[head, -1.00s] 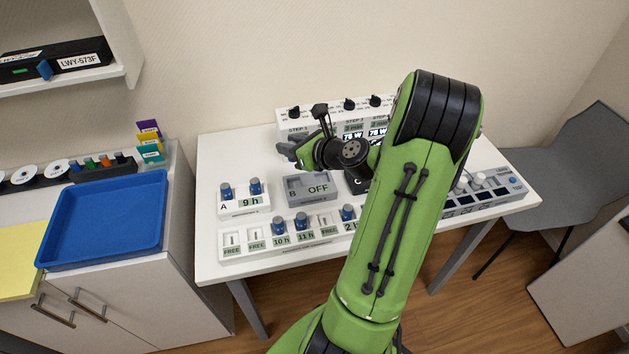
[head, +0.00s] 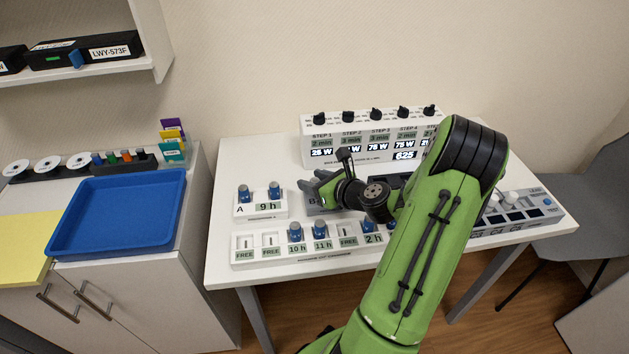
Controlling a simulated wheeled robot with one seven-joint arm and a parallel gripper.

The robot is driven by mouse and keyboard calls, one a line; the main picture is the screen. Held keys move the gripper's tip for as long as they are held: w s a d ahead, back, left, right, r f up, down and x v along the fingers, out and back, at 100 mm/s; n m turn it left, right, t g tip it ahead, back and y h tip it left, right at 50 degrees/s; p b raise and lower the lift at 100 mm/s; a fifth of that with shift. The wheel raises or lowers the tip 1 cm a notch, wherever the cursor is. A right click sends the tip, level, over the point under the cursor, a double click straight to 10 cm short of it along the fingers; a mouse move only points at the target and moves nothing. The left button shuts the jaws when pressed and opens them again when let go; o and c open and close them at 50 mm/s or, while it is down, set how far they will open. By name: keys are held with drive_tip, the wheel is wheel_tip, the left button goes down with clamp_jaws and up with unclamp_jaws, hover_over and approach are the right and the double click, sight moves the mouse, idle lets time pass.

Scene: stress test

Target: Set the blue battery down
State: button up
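Blue batteries stand in two white holders on the white table. Two, including one blue battery (head: 274,190), stand in holder A (head: 261,212), marked 9 h. More, such as another blue battery (head: 320,229), stand in the long front rack (head: 300,259), among slots marked FREE. My gripper (head: 313,187) points left over grey device B (head: 312,210), partly covering it and hiding its display. I see no battery between the fingers, but they are small and dark, so I cannot tell whether they are open. My arm hides the rack's right end.
A white control box (head: 318,153) with black knobs stands at the table's back. A panel (head: 515,214) lies right of my arm. Left, a cabinet holds an empty blue tray (head: 120,250) and a dark rack (head: 125,169) of small coloured cells. A grey chair (head: 570,195) stands right.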

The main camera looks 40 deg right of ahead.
drive_tip(key=shift+o, duration=0.4)
drive_tip(key=shift+r, duration=0.2)
drive_tip(key=p+v, duration=0.3)
drive_tip(key=v, duration=0.9)
